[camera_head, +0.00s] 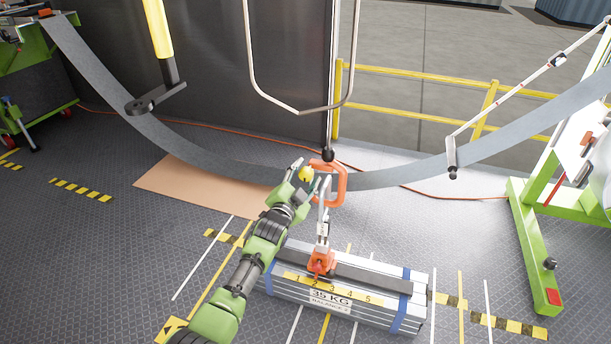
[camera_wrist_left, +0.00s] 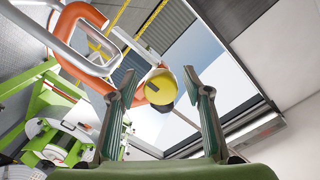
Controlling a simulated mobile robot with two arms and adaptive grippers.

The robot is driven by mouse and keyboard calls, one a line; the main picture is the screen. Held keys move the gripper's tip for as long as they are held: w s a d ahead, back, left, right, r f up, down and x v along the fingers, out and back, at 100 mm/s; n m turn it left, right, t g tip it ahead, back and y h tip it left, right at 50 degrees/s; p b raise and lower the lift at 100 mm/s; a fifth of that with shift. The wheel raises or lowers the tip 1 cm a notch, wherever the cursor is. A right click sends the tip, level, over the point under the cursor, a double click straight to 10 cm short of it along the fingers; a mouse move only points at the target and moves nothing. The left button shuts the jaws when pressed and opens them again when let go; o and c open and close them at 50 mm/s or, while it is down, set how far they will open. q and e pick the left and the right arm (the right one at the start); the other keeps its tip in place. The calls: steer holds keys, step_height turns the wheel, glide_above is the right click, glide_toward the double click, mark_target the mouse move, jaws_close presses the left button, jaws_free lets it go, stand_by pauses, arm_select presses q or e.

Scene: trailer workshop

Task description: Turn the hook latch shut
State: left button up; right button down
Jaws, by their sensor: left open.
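An orange hook (camera_head: 341,183) stands upright above the load, and a metal link (camera_head: 323,222) runs down from it to an orange clamp (camera_head: 320,264). A round yellow knob (camera_head: 306,174) sits at the hook's left side. My left gripper (camera_head: 300,178) is at the knob. In the left wrist view, the yellow knob (camera_wrist_left: 158,87) shows between the two spread fingers of the gripper (camera_wrist_left: 161,85), with gaps on both sides. The orange hook (camera_wrist_left: 72,22) curves at upper left there, with a grey bar near its opening. Whether the latch is shut is unclear. My right gripper is out of view.
A 35 KG metal bundle (camera_head: 391,284) with blue bands lies below the hook. A grey band (camera_head: 410,176) sags across behind it. A metal loop (camera_head: 301,112) hangs above. Green stands are at far left and right (camera_head: 533,250).

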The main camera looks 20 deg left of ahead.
arm_select(q)
steer(key=s, duration=1.2)
steer(key=shift+a+r, duration=0.25)
